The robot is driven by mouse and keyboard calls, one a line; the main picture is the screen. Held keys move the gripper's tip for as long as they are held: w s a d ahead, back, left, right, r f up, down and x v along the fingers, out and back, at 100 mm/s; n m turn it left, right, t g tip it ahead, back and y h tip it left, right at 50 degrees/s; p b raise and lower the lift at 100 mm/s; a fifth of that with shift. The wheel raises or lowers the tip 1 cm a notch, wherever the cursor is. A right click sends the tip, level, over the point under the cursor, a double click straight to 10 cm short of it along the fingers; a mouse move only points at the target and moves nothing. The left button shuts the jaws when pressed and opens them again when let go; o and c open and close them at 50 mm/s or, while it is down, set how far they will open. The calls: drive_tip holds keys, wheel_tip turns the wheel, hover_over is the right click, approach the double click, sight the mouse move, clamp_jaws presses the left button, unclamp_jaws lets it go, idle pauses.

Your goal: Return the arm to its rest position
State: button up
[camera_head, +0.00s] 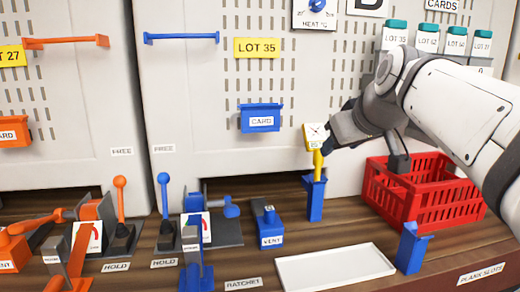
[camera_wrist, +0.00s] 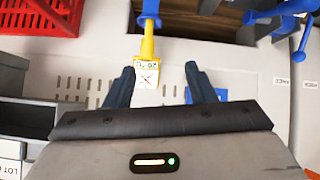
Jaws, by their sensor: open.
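My white arm (camera_head: 455,105) reaches in from the right in the head view. My gripper (camera_wrist: 160,82) is open in the wrist view, with its two dark fingers apart. A yellow tool (camera_wrist: 147,45) with a square, marked face stands just ahead of the fingertips, and its face shows in the gap between them. In the head view the yellow tool (camera_head: 317,160) stands upright in a blue holder (camera_head: 316,200), with my gripper (camera_head: 330,143) close on its right. No grip on the tool shows.
A red crate (camera_head: 425,215) stands under my arm at the right. A white tray (camera_head: 335,268) and a blue post (camera_head: 410,250) are in front. Blue levers (camera_head: 164,200) and a VENT block (camera_head: 270,228) stand left. The grey panel (camera_head: 290,90) rises behind.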

drive_tip(key=s+f+m+g+h+p, duration=0.1)
drive_tip(key=s+f+m+g+p, duration=0.1)
drive_tip(key=s+f, duration=0.7)
drive_tip(key=s+a+f+m+g+p, duration=0.1)
drive_tip(key=s+f+g, duration=0.4)
drive_tip(key=f, duration=1.2)
drive_tip(key=s+m+p, duration=0.1)
drive_tip(key=s, duration=0.3)
drive_tip(key=shift+h, duration=0.4)
